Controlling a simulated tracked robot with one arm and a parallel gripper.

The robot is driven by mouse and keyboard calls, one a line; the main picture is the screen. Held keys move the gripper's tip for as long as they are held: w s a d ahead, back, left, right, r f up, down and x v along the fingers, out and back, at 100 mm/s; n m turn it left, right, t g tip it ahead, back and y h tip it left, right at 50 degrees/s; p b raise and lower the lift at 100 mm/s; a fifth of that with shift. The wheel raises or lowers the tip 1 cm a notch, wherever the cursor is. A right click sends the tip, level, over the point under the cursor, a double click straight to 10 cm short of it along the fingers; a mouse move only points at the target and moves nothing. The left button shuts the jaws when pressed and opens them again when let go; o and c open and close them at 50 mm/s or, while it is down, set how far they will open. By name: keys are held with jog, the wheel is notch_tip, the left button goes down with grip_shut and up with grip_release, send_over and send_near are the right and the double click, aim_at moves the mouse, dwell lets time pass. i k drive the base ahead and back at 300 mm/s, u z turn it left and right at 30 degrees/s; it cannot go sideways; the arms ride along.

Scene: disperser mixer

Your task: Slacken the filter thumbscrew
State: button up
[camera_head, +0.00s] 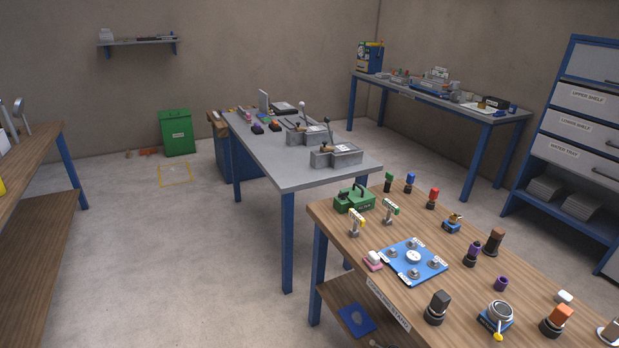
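My gripper does not show in the head camera view. No part is clearly readable as the filter thumbscrew at this distance. The near wooden table (330,220) carries several small fittings. A blue plate with several round knobs (427,272) lies near the table's front edge. A round metal piece with a yellow-tipped lever (497,316) stands on a blue base further right. Their small labels are too small to read.
A grey-topped bench (300,177) with metal devices stands behind the wooden table. Another bench (425,95) lines the back wall, beside a blue drawer rack (575,128). A green bin (177,133) stands on the floor.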

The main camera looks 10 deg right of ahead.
aim_at(342, 197)
jog(key=u, duration=0.1)
jog(key=i, duration=1.3)
jog(key=z, duration=0.5)
jog(key=i, duration=1.15)
jog(key=z, duration=1.05)
jog(key=i, duration=0.5)
jog(key=z, duration=0.25)
